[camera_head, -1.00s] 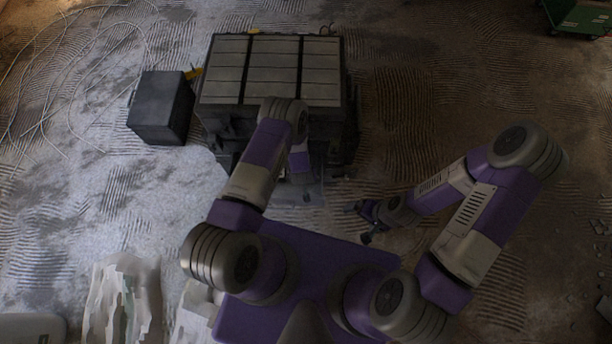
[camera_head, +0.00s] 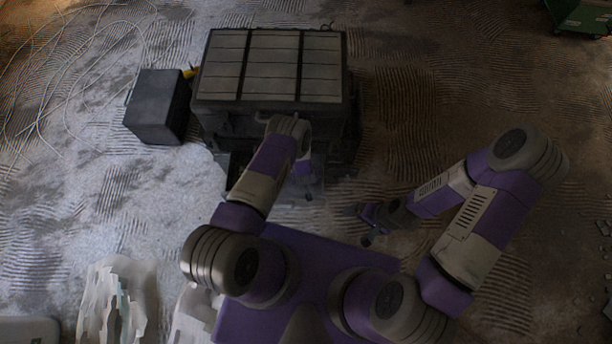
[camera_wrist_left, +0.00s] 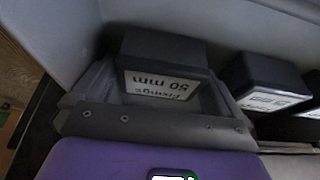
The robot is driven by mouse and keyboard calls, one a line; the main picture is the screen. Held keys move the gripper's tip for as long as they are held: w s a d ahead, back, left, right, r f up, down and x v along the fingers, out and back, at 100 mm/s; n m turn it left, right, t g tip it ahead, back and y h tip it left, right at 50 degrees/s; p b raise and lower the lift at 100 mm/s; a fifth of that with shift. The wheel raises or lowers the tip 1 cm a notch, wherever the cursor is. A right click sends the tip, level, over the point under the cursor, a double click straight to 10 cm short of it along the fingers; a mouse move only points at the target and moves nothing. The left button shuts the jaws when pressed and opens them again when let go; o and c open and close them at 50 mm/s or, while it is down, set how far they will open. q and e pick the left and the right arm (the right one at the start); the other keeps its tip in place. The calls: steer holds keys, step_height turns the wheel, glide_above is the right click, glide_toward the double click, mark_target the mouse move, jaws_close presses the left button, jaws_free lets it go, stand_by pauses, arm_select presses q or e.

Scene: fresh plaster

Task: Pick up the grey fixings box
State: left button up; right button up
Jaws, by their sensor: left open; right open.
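A dark grey fixings box (camera_wrist_left: 165,52), its white label reading "Fixings" and "50 mm" upside down, is in the left wrist view. My left gripper (camera_wrist_left: 155,98) is open, with its grey fingers to either side of the box's lower part; I cannot tell whether they touch it. In the head view the left gripper is mostly hidden behind its own arm, in front of the large slatted-top unit (camera_head: 272,66). The fixings box cannot be made out there. My right gripper (camera_head: 362,224) is open and empty, low over the floor.
A second dark labelled box (camera_wrist_left: 262,82) stands right of the fixings box, with another at the frame edge. A dark case (camera_head: 156,106) stands left of the unit. Pale cable (camera_head: 40,125) loops across the floor. A green container (camera_head: 577,17) is far right. Floor at right is clear.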

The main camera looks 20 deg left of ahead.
arm_select(q)
steer(key=c, duration=1)
